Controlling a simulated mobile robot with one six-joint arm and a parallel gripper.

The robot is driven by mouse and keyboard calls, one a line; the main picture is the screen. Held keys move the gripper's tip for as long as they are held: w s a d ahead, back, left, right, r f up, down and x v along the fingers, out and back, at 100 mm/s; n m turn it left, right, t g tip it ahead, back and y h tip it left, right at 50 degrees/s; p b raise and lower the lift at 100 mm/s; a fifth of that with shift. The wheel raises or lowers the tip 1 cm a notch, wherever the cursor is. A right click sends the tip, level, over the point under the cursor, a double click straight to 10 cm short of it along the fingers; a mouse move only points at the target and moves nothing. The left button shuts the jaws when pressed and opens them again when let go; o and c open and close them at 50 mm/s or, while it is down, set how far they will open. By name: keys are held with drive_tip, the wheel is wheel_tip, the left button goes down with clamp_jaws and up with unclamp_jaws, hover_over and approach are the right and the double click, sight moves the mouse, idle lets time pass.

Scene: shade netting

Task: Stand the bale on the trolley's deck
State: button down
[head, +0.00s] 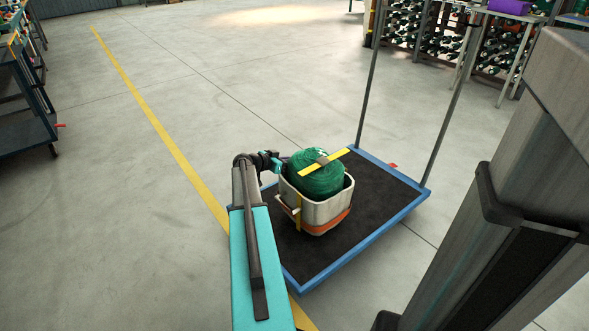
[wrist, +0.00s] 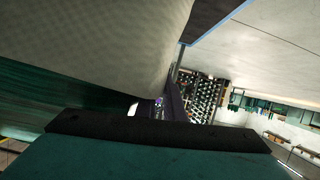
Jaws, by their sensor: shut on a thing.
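The bale (head: 316,180) is a rounded green roll with a yellow strip and a small grey piece across its top. It sits upright inside a pale, tub-like casing (head: 325,209) with an orange band low down. They are over the black deck of the blue-edged trolley (head: 375,201); I cannot tell whether the casing's base touches it. My gripper (head: 284,164) is at the upper left of the bale and shut on it, its fingertips partly hidden. In the wrist view, the pale casing (wrist: 110,45) fills the upper left, above the dark-edged gripper (wrist: 158,128).
The deck is bare to the right of the casing. Two grey trolley posts (head: 370,75) rise at its far side. A dark rack (head: 25,100) stands at the left, and shelves of rolls (head: 450,45) stand at the back right. A yellow floor line (head: 160,130) passes left of the trolley.

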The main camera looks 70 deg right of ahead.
drive_tip(key=shift+f+b, duration=0.6)
drive_tip(key=shift+f, duration=1)
drive_tip(key=c, duration=1.9)
unclamp_jaws()
drive_tip(key=shift+a+f, duration=0.1)
drive_tip(key=shift+f, duration=0.05)
drive_tip(key=shift+p+v, duration=0.3)
drive_tip(key=shift+v, duration=0.6)
drive_tip(key=p+v, duration=0.2)
drive_tip(key=v, duration=0.7)
drive_tip(key=shift+a+r+p, duration=0.1)
drive_tip(key=shift+r+p, duration=0.15)
drive_tip(key=shift+p, duration=0.15)
drive_tip(key=shift+w+a+r, duration=0.1)
drive_tip(key=shift+w+a, duration=0.15)
drive_tip(key=shift+a, duration=0.1)
